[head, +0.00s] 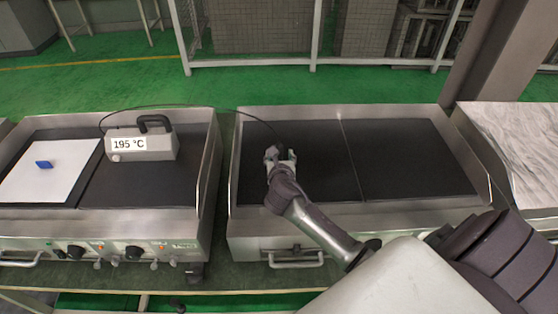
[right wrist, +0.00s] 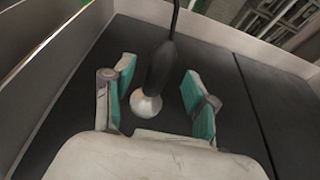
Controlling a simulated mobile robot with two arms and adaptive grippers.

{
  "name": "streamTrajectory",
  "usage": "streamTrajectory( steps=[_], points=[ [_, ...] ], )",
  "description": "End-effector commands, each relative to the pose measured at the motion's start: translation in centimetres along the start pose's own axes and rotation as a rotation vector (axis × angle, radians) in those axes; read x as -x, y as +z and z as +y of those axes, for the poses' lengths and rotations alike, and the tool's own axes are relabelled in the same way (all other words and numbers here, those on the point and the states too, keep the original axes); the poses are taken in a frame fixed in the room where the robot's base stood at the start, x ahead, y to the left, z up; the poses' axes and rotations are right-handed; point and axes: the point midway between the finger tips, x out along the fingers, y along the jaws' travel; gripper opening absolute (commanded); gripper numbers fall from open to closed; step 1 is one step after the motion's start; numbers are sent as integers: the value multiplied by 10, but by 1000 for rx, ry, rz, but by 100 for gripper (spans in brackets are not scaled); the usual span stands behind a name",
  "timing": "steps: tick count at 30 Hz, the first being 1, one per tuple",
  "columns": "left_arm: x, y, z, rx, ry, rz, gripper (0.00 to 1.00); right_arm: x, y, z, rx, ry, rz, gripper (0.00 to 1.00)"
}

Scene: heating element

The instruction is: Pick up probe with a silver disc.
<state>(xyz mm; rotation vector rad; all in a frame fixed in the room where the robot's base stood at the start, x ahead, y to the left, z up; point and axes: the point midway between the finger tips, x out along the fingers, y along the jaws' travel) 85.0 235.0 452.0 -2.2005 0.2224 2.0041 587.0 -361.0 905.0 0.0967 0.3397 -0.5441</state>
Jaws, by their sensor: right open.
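The probe (right wrist: 160,68) has a black handle with a cable at its top and a silver disc (right wrist: 146,103) at its near end. In the right wrist view it lies between the two open fingers of my right gripper (right wrist: 159,97), with a gap to each finger. In the head view my right gripper (head: 280,157) is over the left half of the right hot plate and hides most of the probe. Whether the probe rests on the plate cannot be told. My left gripper is not in view.
A grey meter (head: 143,145) reading 195 °C stands on the left heating unit; a thin cable runs from it to the right. A white sheet (head: 50,172) with a blue piece (head: 44,164) lies further left. Raised metal rims (head: 233,165) edge the plates. The plate's right half (head: 405,160) is clear.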

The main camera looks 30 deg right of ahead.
Motion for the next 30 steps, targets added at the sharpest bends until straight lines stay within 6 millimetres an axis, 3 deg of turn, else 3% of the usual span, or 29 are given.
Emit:
streamTrajectory(
  steps=[6,14,24,30],
  points=[
    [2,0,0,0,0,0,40,-28,2,0,0,-2,1,57],
    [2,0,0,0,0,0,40,-31,2,1,0,0,0,57],
    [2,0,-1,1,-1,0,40,-31,1,1,0,0,0,4],
    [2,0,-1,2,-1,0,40,-31,2,1,0,0,-1,0]
  ],
)
